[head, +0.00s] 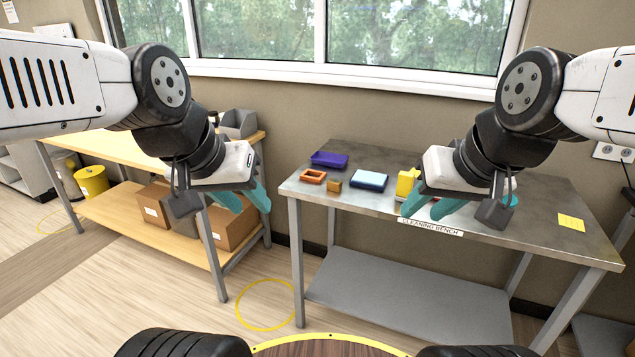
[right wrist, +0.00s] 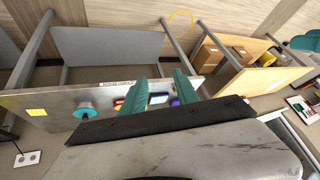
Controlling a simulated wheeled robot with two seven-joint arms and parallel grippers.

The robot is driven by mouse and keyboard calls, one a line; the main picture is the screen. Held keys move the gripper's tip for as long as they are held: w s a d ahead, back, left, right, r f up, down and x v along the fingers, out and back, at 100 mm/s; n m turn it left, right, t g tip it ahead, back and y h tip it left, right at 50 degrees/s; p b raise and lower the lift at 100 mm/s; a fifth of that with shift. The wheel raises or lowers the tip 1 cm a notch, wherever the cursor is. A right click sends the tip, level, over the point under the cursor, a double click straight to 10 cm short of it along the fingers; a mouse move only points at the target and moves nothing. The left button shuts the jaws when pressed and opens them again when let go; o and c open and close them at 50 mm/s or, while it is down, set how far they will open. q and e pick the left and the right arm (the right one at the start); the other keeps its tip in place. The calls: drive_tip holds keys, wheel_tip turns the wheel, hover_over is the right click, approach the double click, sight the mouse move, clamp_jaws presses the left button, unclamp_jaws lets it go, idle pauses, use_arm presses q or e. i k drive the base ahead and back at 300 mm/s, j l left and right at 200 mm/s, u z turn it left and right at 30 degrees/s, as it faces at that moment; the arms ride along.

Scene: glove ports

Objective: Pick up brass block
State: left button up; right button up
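The brass block (head: 333,185) is a small brown-gold cube on the metal bench (head: 480,215), near its front left, just right of an orange frame (head: 313,176).
Behind the block lies a purple tray (head: 329,159); to its right are a blue box (head: 369,180) and a yellow item (head: 407,182). A teal round thing (right wrist: 84,110) stands further along. A wooden table (head: 120,148) with cartons is at left. The bench's right part is mostly clear.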

sight(333, 185)
drive_tip(key=i+z, duration=0.2)
drive_tip(key=i, duration=0.15)
drive_tip(key=i+j+z, duration=0.2)
drive_tip(key=i, duration=0.2)
drive_tip(key=i+j+z, duration=0.2)
drive_tip(key=i, duration=0.15)
